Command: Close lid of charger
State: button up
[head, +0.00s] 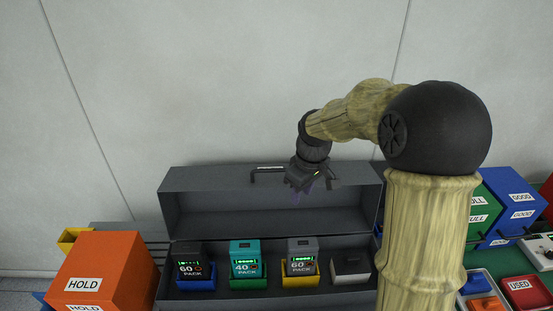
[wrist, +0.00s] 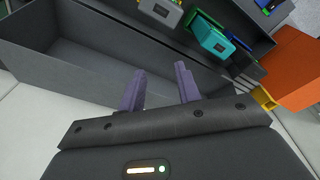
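The charger is a dark grey case whose lid (head: 230,203) stands open and tilted up at the back, its hollow inside facing me. A dark handle (head: 267,170) runs along the lid's top edge. The lid also shows in the wrist view (wrist: 105,50). My gripper (head: 300,193) is in front of the lid's upper part, right of the handle's left end, pointing down. In the wrist view its two purple fingers (wrist: 160,72) are spread with nothing seen between them. I cannot tell whether they touch the lid. Part of the handle is hidden behind my gripper.
In the charger's base sit a grey pack in a blue bay (head: 195,282), a teal pack (head: 244,260) and a grey pack (head: 301,257) in a yellow bay. An orange HOLD box (head: 100,265) stands left.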

jog(key=w+r+n+g+y+p, duration=0.1)
jog(key=w+r+n+y+p, duration=0.2)
jog(key=w+r+n, duration=0.6)
jog(key=w+r+p, duration=0.2)
jog(key=w+r, duration=0.1)
jog(key=w, duration=0.4)
jog(key=shift+d+n+y, duration=0.3)
jog(key=shift+d+y, duration=0.1)
jog(key=p+x, duration=0.5)
jog(key=x, duration=1.2)
jog(key=shift+s+a+f, duration=0.1)
jog(key=shift+s+f, duration=0.05)
jog(key=shift+f, duration=0.1)
grip_shut()
